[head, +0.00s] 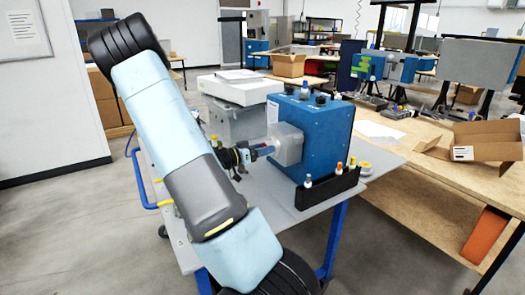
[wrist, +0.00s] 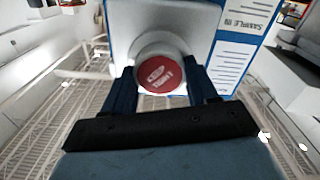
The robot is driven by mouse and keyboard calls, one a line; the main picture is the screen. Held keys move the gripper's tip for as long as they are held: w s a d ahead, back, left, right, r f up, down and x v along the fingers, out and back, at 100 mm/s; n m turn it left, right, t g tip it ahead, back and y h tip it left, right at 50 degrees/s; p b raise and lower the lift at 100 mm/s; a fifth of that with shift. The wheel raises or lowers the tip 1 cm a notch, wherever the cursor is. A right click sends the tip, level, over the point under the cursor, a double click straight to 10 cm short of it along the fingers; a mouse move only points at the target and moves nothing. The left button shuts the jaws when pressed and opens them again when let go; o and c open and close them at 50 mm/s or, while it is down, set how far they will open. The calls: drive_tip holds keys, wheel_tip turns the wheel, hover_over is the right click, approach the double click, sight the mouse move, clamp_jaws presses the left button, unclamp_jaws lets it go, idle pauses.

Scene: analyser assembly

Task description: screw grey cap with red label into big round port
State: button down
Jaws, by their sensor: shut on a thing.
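The grey cap with its round red label (wrist: 160,75) sits between the two dark blue fingers of my gripper (wrist: 163,82) in the wrist view. My gripper is shut on the cap's sides. The cap lies against the pale housing (wrist: 190,22), which hides the port behind it. I cannot tell how deep the cap sits. In the head view my gripper (head: 262,152) reaches from the left to the pale housing (head: 288,146) on the left face of the blue analyser (head: 330,135). The cap cannot be made out there.
The analyser stands on a grey cart top (head: 255,205). A black rack (head: 328,188) with several small capped bottles stands in front of it. A grey instrument (head: 235,122) stands behind my gripper. A wooden bench (head: 430,190) lies to the right. The cart's front left is clear.

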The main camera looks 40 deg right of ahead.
drive_tip(key=shift+s+d+m, duration=0.1)
drive_tip(key=shift+s+m, duration=0.05)
drive_tip(key=shift+m, duration=0.7)
drive_tip(key=shift+s+m, duration=0.1)
drive_tip(key=shift+m, duration=0.75)
drive_tip(key=shift+c, duration=1.1)
unclamp_jaws()
drive_tip(key=shift+w+r, duration=0.1)
drive_tip(key=v, duration=0.7)
drive_tip(key=shift+r, duration=0.1)
